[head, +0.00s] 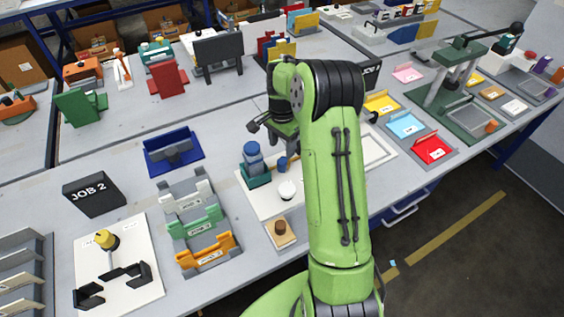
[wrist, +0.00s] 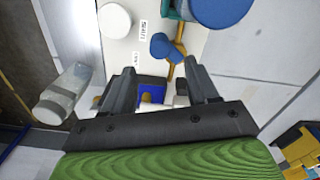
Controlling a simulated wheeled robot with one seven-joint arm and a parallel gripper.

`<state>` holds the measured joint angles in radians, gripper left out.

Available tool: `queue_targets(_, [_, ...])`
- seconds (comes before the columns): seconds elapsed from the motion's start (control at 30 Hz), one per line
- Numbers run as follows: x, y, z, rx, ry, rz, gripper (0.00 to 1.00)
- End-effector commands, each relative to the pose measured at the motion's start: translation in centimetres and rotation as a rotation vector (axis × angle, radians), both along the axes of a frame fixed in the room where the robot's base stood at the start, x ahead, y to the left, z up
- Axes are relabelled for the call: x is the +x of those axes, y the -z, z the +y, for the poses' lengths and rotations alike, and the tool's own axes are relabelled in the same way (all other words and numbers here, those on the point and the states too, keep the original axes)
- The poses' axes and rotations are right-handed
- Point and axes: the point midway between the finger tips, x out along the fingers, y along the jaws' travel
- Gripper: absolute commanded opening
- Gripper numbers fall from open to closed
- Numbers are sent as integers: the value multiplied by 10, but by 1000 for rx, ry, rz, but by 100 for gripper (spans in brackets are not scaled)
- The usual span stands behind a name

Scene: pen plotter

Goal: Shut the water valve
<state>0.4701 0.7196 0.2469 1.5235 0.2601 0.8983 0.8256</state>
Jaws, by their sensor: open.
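A small round blue knob (wrist: 165,47) with brass-coloured parts beside it shows on a white board in the wrist view; it looks like the water valve. A small blue knob (head: 282,163) also shows in the head view, beside a blue-and-teal device (head: 253,160). A label (wrist: 143,30) on the board seems to read SHUT, and a smaller label (wrist: 136,62) is unreadable. My gripper (wrist: 160,70) is open, its fingers apart, with the blue knob just past the fingertips in the picture. I cannot tell whether they touch. In the head view my arm hides part of the board.
A white round knob (head: 287,190) stands on the board near the valve. A large blue cylinder (wrist: 220,8) is close by. A clear bottle (wrist: 62,95) shows at the left of the wrist view. Coloured holders (head: 195,222) and a JOB 2 sign (head: 94,195) stand left.

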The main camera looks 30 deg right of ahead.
Motion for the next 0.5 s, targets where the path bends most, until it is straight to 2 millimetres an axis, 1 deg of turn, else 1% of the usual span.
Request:
queue_targets(0.03, [-1,16,0,3,0,5,59])
queue_targets(0.2, [-1,56,0,1,-1,3,59])
queue_targets(0.33, [0,75,0,0,-2,1,59])
queue_targets(0.4, [0,81,0,0,-2,0,59])
queue_targets(0.5, [0,83,0,-1,-2,-1,59])
